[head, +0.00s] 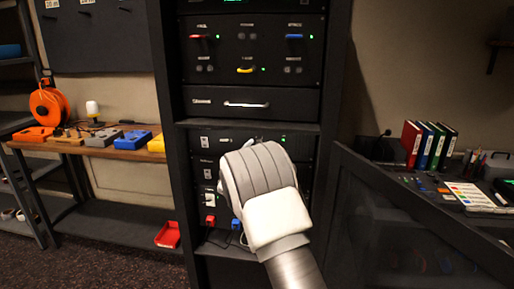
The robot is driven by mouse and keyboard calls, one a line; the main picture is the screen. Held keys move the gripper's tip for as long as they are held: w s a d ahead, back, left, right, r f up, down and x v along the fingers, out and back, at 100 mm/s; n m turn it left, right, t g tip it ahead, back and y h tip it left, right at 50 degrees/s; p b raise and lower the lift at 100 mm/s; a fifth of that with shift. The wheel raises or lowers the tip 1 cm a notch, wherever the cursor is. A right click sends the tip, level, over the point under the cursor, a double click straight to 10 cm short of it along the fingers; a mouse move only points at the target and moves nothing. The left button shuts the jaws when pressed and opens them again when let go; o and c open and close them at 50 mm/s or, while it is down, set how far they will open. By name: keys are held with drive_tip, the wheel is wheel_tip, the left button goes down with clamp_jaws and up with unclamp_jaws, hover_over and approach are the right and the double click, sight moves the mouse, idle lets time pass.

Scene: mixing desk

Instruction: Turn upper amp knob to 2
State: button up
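The rack's upper amp (215,146) is the dark panel below the drawer with the silver handle. It has a light switch at its left and a lit green light at its right. Its knob is not visible, and my arm covers the middle of the panel. A lower amp (203,168) sits below it, also partly covered. My gripper (258,165) is in front of the amps, seen from behind. Its fingertips are hidden, so I cannot tell whether it is open or touching a knob.
The rack's drawer (225,101) is above the amps, with a panel of coloured handles higher up. Red (210,220) and blue (235,224) plugs are below. A dark panel (400,215) stands at the right. A bench (90,149) with an orange reel (47,104) is at the left.

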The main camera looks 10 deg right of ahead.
drive_tip(key=shift+x, duration=2.05)
drive_tip(key=shift+c, duration=0.3)
clamp_jaws()
